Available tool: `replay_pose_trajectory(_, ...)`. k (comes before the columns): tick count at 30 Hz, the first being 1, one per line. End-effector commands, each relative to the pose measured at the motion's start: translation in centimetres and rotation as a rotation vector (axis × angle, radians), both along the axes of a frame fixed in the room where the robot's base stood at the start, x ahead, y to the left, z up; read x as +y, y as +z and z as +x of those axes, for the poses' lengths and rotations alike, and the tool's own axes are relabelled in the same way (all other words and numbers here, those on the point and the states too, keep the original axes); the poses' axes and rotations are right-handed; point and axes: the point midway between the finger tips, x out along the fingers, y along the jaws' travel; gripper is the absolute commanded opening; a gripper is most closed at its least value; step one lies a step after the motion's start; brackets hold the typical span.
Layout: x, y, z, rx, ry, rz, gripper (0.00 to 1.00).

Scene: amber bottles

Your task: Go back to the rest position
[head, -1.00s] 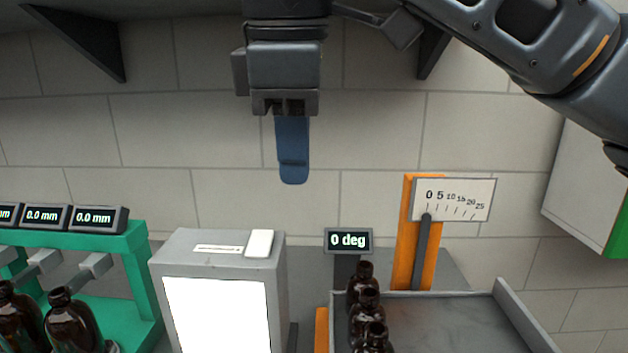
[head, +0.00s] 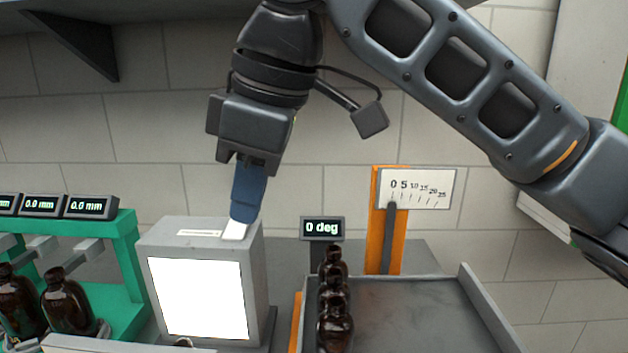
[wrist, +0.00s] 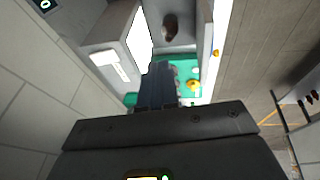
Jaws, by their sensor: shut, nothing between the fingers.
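My gripper (head: 240,222) is shut and empty, with its blue fingers together and pointing down. In the head view its fingertips overlap the white rocker piece (head: 234,231) on top of the grey box with the bright white front panel (head: 200,298). I cannot tell from the head view whether they touch it. In the wrist view the blue fingers (wrist: 158,88) show in the middle, with the grey box (wrist: 112,32) just to their upper left.
A tilting grey tray (head: 410,310) with several amber bottles (head: 335,290) stands right, beside an orange post with an angle scale (head: 418,188) and a "0 deg" display (head: 322,228). A green frame (head: 125,260) with amber bottles (head: 68,302) stands left. Space above is free.

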Motion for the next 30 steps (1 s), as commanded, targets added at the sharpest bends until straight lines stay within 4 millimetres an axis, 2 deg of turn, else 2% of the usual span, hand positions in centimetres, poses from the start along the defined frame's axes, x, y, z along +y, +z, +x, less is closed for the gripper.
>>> replay_pose_trajectory(9,5.0,-4.1,-1.1,0.080,-0.037,0.382,0.00)
replay_pose_trajectory(16,7.4,-6.3,-1.5,0.131,-0.144,0.703,0.00)
replay_pose_trajectory(23,7.5,-8.7,-1.5,0.158,-0.312,0.982,0.00)
replay_pose_trajectory(30,5.1,-12.3,-1.5,0.146,-0.541,1.205,0.00)
